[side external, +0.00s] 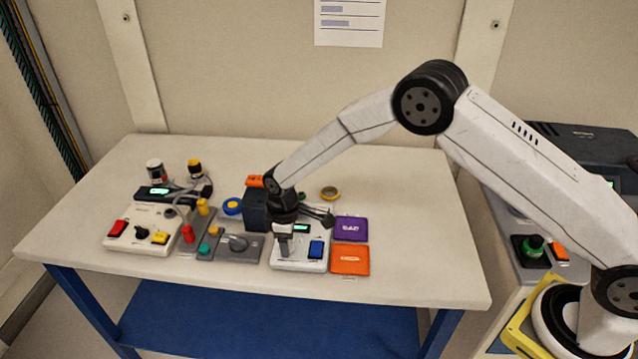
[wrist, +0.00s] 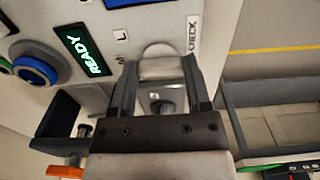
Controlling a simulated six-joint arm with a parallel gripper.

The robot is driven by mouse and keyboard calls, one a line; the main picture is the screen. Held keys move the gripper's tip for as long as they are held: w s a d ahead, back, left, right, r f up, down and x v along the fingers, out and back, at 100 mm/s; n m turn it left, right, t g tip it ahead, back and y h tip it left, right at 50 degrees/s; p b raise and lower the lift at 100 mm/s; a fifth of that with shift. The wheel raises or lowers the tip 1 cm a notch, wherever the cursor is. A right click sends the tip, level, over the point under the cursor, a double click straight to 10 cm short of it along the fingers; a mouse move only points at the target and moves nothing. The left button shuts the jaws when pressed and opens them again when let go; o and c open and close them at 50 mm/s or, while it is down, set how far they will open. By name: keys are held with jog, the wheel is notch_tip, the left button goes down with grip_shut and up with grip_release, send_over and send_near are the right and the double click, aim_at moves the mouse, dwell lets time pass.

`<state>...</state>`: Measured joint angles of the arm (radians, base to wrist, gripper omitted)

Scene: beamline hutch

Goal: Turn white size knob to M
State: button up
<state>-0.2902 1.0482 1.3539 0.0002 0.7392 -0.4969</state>
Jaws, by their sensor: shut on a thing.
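The white size knob (wrist: 159,66) shows in the wrist view between the two dark fingers of my gripper (wrist: 160,75), which is shut on it. A letter L is printed to the left of the knob; a smaller mark below the L is too unclear to read, and the knob's pointer cannot be made out. In the side view my gripper (side external: 283,240) reaches down onto the left part of a white control box (side external: 290,264), and hides most of the knob. The box has a green display (side external: 301,228), reading READY in the wrist view (wrist: 82,52), and a blue button (side external: 317,249).
A purple block (side external: 351,229) and an orange block (side external: 350,259) lie right of the box. A grey knob unit (side external: 238,245) stands close on its left. Another white box (side external: 143,236) with red and yellow buttons is farther left. The table's front right (side external: 420,275) is clear.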

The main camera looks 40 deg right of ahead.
aim_at(290, 248)
jog(key=o, duration=1.3)
jog(key=shift+r, duration=0.15)
jog(key=shift+r, duration=3.75)
jog(key=s+d+r+m+t, duration=0.1)
jog(key=s+d+r+m, duration=0.1)
jog(key=s+d, duration=0.3)
jog(key=s+d+r+m, duration=0.3)
jog(key=s+d+m, duration=0.1)
jog(key=s, duration=0.7)
jog(key=s+d+r+m+t, duration=0.1)
jog(key=s+d+r+m, duration=0.1)
jog(key=s+d, duration=0.4)
jog(key=shift+s+d+r+m+t, duration=0.15)
jog(key=shift+s+m, duration=0.1)
jog(key=shift+s, duration=0.2)
jog(key=shift+s+d+m+t, duration=0.15)
jog(key=shift+s+m, duration=0.1)
jog(key=shift+s, duration=0.2)
